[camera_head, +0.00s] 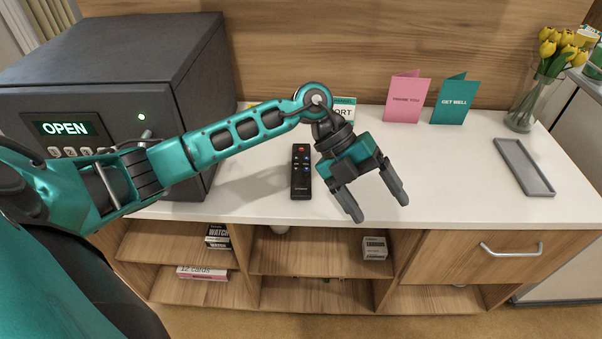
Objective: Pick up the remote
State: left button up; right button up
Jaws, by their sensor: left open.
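The remote (301,180) is a slim black handset with small coloured buttons. It lies flat on the white top of the bedside cabinet, its long side running from back to front. My left gripper (378,212) is open and empty, to the right of the remote and in front of it, with its fingers pointing toward the cabinet's front edge. The gripper is apart from the remote in the picture. My left arm passes above and behind the remote. My right gripper is not in view.
A dark safe (190,90) reading OPEN stands at the left. Pink (407,98) and teal (454,100) cards, a vase of yellow tulips (526,105) and a grey tray (524,168) stand right. A partly hidden card (343,108) is behind my arm. The cabinet top (450,180) is clear between.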

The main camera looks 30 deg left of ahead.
pick_arm(q)
jog(key=w+a+n+y, duration=0.1)
jog(key=w+a+y, duration=0.15)
jog(key=a, duration=0.35)
jog(key=w+a+y, duration=0.1)
jog(key=a+y, duration=0.3)
jog(key=a, duration=0.2)
jog(key=n+y+b, duration=0.2)
jog(key=y, duration=0.1)
send_over(301, 181)
jog(key=f, duration=0.3)
jog(key=shift+s+d+f+t, duration=0.1)
jog(key=shift+s+f+t, duration=0.2)
jog(key=shift+f+t, duration=0.1)
jog(key=shift+w+f, duration=0.15)
jog(key=shift+f, duration=1.4)
jog(key=shift+w+f, duration=0.15)
jog(key=shift+f, duration=1.35)
jog(key=shift+c, duration=0.2)
jog(key=shift+r, duration=0.1)
jog(key=c, duration=1.2)
jog(key=shift+o, duration=0.2)
